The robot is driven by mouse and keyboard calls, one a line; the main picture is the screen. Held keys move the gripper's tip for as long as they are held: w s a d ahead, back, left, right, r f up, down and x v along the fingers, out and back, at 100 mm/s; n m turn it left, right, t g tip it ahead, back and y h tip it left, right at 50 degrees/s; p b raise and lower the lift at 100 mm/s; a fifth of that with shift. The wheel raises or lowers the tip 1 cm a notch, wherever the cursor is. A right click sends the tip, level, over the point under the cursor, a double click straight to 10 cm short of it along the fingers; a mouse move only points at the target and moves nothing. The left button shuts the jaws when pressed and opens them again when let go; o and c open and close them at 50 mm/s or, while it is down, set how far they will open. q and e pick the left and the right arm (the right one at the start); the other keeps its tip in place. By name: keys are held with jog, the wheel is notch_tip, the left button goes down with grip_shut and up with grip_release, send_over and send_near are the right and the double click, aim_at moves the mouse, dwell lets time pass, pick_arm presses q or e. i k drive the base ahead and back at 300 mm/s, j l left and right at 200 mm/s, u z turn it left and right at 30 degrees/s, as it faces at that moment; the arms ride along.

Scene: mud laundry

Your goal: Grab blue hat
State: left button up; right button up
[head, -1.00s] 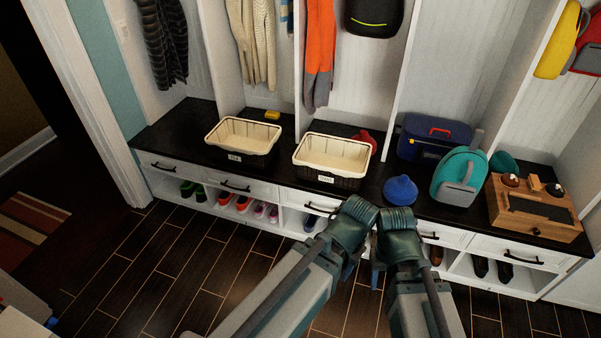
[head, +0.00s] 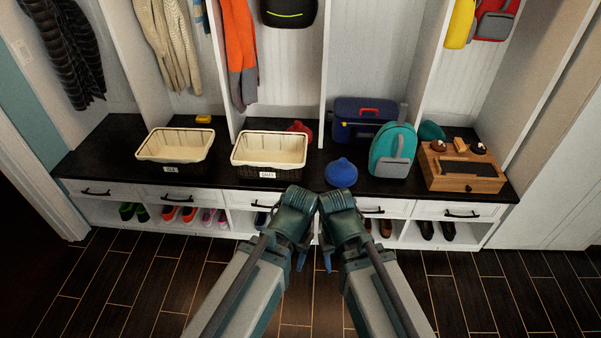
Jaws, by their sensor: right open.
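The blue hat (head: 341,173) sits on the black bench top (head: 215,190), near its front edge, between a lined basket and a teal backpack. Both my arms reach in from the bottom of the head view, their wrists close together in front of the bench and below the hat. My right gripper (head: 327,261) is open; only a small blue part of it shows below the wrist. My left gripper (head: 301,262) shows only a sliver beside its wrist, so its jaw state is hidden. Neither gripper touches the hat.
Two lined baskets (head: 175,146) (head: 268,150) stand left of the hat, with a red hat (head: 299,131) behind. A teal backpack (head: 392,151), blue cooler (head: 362,120) and wooden box (head: 462,166) stand right. Shoes fill cubbies below the drawers. The dark floor is clear.

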aim_at(339, 174)
jog(key=i+l+z, duration=0.45)
jog(key=i+l, duration=0.8)
jog(key=l, duration=0.15)
